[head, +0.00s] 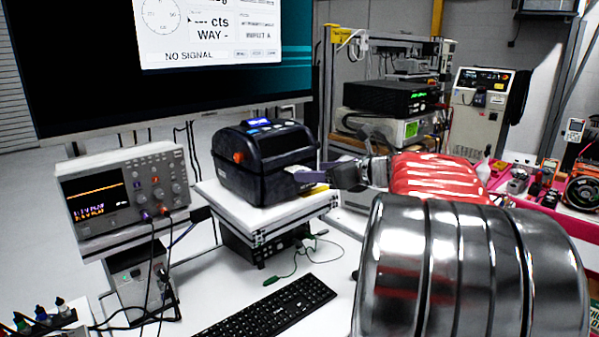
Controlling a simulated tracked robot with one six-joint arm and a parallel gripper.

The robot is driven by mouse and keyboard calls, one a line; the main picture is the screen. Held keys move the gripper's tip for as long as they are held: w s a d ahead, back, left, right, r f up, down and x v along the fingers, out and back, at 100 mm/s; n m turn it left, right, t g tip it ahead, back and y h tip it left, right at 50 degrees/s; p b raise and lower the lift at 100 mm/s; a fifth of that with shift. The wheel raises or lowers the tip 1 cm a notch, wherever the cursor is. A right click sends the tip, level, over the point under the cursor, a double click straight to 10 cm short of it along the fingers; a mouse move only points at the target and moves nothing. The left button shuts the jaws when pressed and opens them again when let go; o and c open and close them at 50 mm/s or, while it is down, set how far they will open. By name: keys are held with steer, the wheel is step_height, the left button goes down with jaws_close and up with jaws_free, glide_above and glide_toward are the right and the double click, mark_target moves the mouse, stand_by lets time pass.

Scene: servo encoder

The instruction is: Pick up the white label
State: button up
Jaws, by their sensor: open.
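A black label printer (262,165) sits on a raised white platform in the middle of the head view. A small white label (303,171) shows at the printer's front right side. My gripper (312,175) is at that side of the printer, with its open fingers close to the label. My arm reaches in from the right. The fingers partly cover the label and the printer's front, and I cannot tell whether they touch the label. A small yellow patch shows just below the fingers.
An oscilloscope (122,195) stands left of the printer, with cables hanging down. A keyboard (272,309) lies on the white desk in front. A large monitor (160,55) hangs behind. Stacked instruments (390,98) stand behind my arm. A pink bench with tools is at the right.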

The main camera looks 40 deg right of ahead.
steer(key=shift+x, duration=2.3)
steer(key=shift+r, duration=0.15)
steer(key=shift+c, duration=0.5)
steer(key=c, duration=1.1)
steer(key=shift+o, duration=0.2)
